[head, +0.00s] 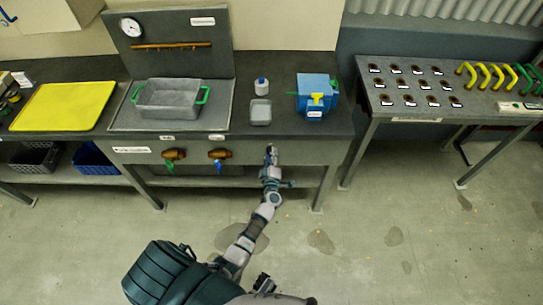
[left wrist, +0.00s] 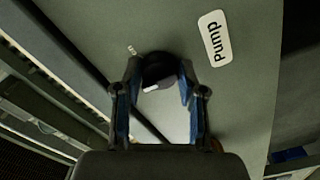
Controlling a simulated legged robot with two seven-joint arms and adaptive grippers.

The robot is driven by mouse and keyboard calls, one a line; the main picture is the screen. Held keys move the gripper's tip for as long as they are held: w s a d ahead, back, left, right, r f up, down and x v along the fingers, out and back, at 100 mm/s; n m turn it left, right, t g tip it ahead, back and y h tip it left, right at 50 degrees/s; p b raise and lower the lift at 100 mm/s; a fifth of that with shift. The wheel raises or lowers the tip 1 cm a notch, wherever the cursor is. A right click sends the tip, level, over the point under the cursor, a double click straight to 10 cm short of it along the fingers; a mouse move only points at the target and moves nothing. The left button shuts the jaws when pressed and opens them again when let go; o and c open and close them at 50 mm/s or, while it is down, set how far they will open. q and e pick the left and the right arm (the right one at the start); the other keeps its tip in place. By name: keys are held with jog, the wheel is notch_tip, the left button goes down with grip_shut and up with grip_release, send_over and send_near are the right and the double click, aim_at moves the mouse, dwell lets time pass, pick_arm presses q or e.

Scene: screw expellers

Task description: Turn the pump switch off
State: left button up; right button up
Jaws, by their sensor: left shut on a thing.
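The pump switch is a round black knob (left wrist: 158,66) with a white mark on its edge, set in a grey-green panel in the left wrist view. In the head view my left gripper (head: 271,156) is at the front panel of the bench (head: 300,150), right of the two brass valves, and hides the knob.
Brass valves with a green handle (head: 172,155) and a blue handle (head: 219,155) are left of the gripper. The floor in front is clear.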

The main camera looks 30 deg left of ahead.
dwell(0.4)
pick_arm(q)
jog(key=o, duration=1.1)
jog(key=shift+a, duration=0.1)
jog(key=shift+o, duration=0.2)
jog(key=v, duration=1.2)
jog(key=shift+w+f, duration=0.15)
jog(key=shift+f, duration=0.05)
